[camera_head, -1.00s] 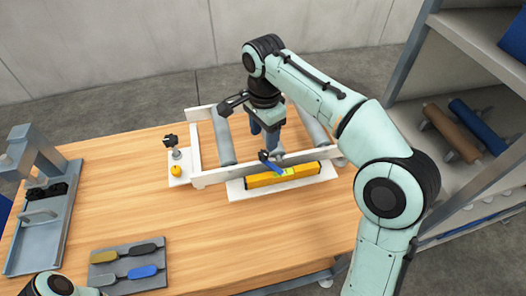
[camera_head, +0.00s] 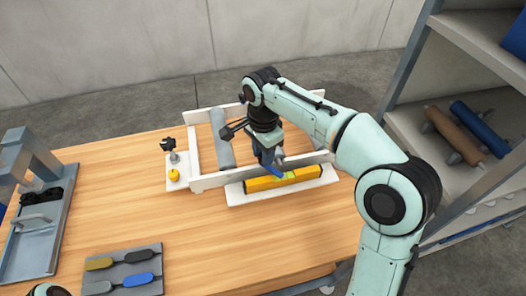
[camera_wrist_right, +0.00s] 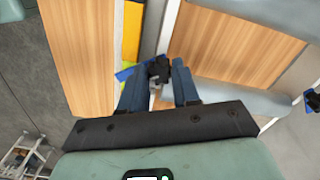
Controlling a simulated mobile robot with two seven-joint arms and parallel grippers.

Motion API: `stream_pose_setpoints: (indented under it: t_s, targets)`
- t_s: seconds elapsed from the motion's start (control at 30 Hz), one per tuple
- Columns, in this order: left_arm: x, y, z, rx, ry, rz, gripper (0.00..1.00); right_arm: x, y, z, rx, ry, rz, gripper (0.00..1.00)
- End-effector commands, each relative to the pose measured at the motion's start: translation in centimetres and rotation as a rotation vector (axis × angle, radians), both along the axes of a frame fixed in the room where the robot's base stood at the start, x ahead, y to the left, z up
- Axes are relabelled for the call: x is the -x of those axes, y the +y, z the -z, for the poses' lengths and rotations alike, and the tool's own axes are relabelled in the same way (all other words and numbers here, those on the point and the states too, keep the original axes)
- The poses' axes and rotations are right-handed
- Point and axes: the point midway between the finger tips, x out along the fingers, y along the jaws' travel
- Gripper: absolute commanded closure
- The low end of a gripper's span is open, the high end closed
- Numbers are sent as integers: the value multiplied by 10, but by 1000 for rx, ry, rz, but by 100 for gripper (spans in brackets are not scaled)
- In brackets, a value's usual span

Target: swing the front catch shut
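The front catch has a blue lever (camera_head: 275,174) and sits on the near white rail of the frame, beside the yellow level. In the right wrist view its blue part (camera_wrist_right: 125,74) and a black part (camera_wrist_right: 160,68) show just at my fingertips. My right gripper (camera_head: 270,157) points down over the rail at the catch. In the wrist view its two blue fingers (camera_wrist_right: 160,78) are apart, with the black part between or just beyond their tips; I cannot tell if they touch it. The fingers partly hide the catch in the head view. My left gripper is out of view.
A tool tray (camera_head: 122,270) lies front left; a shelf (camera_head: 400,125) stands right.

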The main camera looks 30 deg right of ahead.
Motion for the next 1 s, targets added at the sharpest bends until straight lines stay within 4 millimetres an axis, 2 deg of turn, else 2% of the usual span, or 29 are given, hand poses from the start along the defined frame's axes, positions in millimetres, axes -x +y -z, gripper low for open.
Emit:
stream_pose_setpoints:
  t_s: [0.27, 0.47, 1.0]
  targets:
    - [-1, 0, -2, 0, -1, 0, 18, 0, 0, -1, 0, 0, -29, 99]
    - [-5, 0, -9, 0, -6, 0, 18, 0, 0, -2, 0, 0, -125, 99]
    - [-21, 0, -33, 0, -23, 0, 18, 0, 0, -2, 1, 0, -600, 99]
